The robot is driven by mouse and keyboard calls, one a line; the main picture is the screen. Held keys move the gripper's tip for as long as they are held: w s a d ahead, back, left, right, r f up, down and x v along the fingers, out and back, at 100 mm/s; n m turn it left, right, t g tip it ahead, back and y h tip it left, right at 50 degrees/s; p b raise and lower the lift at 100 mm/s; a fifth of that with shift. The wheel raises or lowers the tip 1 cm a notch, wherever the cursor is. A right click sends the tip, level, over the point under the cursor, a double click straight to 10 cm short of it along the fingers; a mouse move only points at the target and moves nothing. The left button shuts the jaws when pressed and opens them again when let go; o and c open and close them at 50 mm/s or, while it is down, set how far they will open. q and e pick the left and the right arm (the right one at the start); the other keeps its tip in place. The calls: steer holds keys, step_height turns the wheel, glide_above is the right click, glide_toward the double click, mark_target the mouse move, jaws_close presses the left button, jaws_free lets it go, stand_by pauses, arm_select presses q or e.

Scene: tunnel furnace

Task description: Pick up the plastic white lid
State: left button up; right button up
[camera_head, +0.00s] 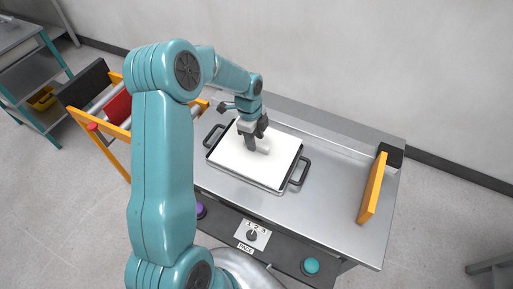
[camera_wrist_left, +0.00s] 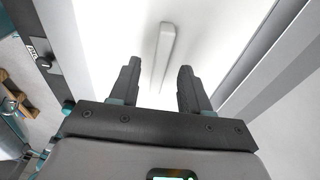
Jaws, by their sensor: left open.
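The white plastic lid (camera_head: 240,165) is a flat rectangle resting on a metal tray (camera_head: 213,155) with dark side handles. A raised white bar handle (camera_head: 263,146) stands near the lid's middle. My left gripper (camera_head: 257,139) is over the lid beside this bar, with fingers pointing down. In the left wrist view the gripper (camera_wrist_left: 157,72) is open. The lid (camera_wrist_left: 110,40) fills the upper middle, and its bar (camera_wrist_left: 166,45) lies ahead, lined up with the gap between the fingers. Contact with the bar cannot be told. My right gripper is not in view.
The tray sits on a steel table (camera_head: 325,180). An orange panel (camera_head: 372,188) stands at its right end. The front has a numbered knob (camera_head: 252,235) and a teal button (camera_head: 312,266). A roller frame with orange rails (camera_head: 112,130) is at left.

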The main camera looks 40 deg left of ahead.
arm_select(q)
steer(key=shift+d+f, duration=0.15)
steer(key=shift+f, duration=1)
jaws_close()
steer(key=shift+w+r, duration=0.1)
